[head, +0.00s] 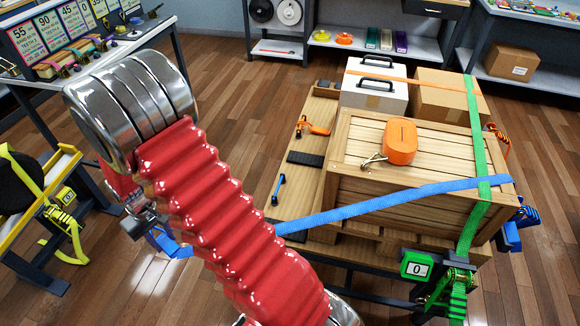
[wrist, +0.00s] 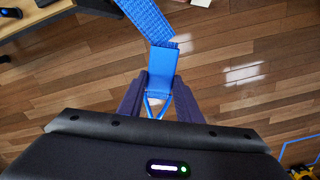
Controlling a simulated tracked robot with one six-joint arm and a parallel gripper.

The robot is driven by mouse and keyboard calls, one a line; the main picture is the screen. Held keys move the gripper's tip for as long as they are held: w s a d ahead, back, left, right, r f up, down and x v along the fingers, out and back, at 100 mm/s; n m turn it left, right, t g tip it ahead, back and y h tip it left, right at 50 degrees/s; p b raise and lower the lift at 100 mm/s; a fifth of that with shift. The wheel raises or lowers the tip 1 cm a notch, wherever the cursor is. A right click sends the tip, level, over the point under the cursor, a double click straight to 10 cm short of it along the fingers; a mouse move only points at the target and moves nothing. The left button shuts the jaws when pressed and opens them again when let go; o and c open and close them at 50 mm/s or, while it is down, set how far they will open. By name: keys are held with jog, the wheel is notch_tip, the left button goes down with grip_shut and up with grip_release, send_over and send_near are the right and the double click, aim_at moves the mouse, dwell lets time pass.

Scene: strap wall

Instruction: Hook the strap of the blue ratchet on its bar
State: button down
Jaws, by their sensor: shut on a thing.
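The blue strap (head: 400,202) runs from the blue ratchet (head: 520,222) at the pallet's right side, across the wooden crate, and out over the left edge. My gripper (wrist: 160,88) is shut on the blue strap's end fitting (wrist: 158,66), which has a blue wire hook (wrist: 154,106) between the fingers. In the head view my gripper (head: 155,228) is partly hidden by my arm, left of the pallet and apart from it. A small blue bar (head: 278,190) stands on the pallet's left edge; it also shows at the wrist view's top left (wrist: 10,13). The hook is off this bar.
The wooden crate (head: 410,160) carries an orange hook device (head: 400,142). A green strap (head: 478,140) and green ratchet (head: 450,285) with a "0" display (head: 417,269) cross the right side. A yellow-strapped rack (head: 25,215) stands left. Floor between is clear.

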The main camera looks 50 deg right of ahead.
jog(key=w+d+f+n, duration=0.1)
jog(key=d+f+n, duration=0.1)
jog(key=d, duration=2.2)
jog(key=s+d+f+n, duration=0.1)
jog(key=s+d, duration=0.4)
jog(key=d, duration=0.7)
jog(key=s+d+f+n, duration=0.1)
jog(key=s+d, duration=0.5)
jog(key=d, duration=0.6)
jog(key=shift+d+n, duration=0.15)
jog(key=shift+n, duration=0.15)
jog(key=shift+f, duration=0.1)
jog(key=shift+f, duration=5.95)
jog(key=shift+s+d+f, duration=0.1)
jog(key=shift+s+d, duration=0.2)
jog(key=shift+s, duration=0.4)
